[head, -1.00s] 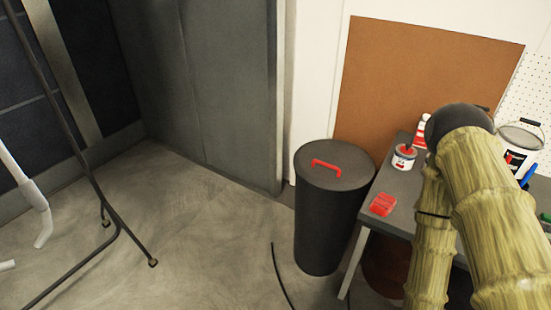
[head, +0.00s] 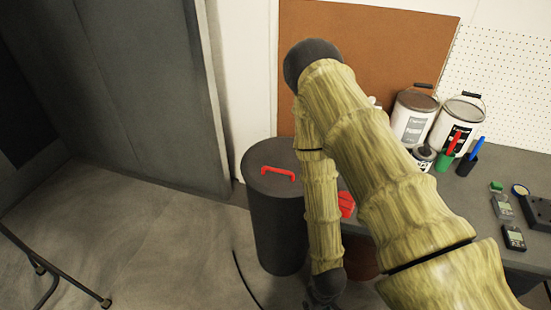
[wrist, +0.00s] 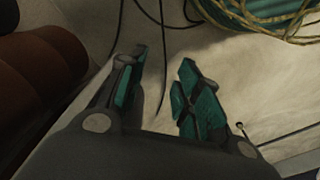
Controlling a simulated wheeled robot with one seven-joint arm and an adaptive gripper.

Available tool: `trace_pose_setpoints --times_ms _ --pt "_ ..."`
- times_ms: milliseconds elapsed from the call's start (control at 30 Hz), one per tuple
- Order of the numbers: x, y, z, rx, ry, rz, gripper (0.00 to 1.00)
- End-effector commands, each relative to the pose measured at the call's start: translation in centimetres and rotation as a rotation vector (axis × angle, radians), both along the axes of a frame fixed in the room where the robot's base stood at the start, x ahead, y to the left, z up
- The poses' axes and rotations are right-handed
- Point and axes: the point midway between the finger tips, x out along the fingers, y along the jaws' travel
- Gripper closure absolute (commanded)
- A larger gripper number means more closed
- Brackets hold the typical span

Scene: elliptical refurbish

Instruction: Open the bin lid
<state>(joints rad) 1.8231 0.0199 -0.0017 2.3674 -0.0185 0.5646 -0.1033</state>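The dark grey cylindrical bin (head: 277,232) stands on the floor left of the workbench in the head view. Its round lid (head: 262,190) lies closed on top, with a red arched handle (head: 278,172). My arm crosses the middle of the head view and hides part of the bin's right side. My gripper (head: 325,292) hangs low at the bottom of the head view, below the lid's height and partly cut off. The lid does not show in the wrist view.
The workbench (head: 455,205) at right holds paint cans (head: 410,115), a red block (head: 346,204) and small devices (head: 513,238). A brown barrel-like object (wrist: 40,85) is at left in the wrist view, with coiled yellowish cable (wrist: 265,18) at the top right.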

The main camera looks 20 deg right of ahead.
Motion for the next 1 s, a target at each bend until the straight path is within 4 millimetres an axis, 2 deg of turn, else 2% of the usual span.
trace_pose_setpoints --times_ms 33,167,200,267,300,400,500,600,700,800,900,1000 --pt "3.2 0.1 1.7 -0.001 -0.022 0.053 0.66" --pt "11.2 0.2 4.8 -0.011 -0.050 0.217 0.66" --pt "13.8 0.2 6.0 -0.018 -0.059 0.270 0.66" --pt "17.6 0.2 8.1 -0.030 -0.068 0.348 0.66" --pt "20.0 0.2 9.7 -0.039 -0.076 0.399 0.66" --pt "25.6 0.3 14.0 -0.068 -0.088 0.522 0.66" --pt "30.5 0.4 18.6 -0.099 -0.096 0.630 0.66" --pt "34.4 0.4 23.2 -0.131 -0.099 0.723 0.66" --pt "37.3 0.5 27.0 -0.159 -0.099 0.796 0.66" --pt "39.0 0.5 29.6 -0.177 -0.096 0.843 0.66" --pt "39.9 0.6 30.9 -0.187 -0.094 0.867 0.66" --pt "40.1 0.5 30.8 -0.189 -0.091 0.875 0.66"
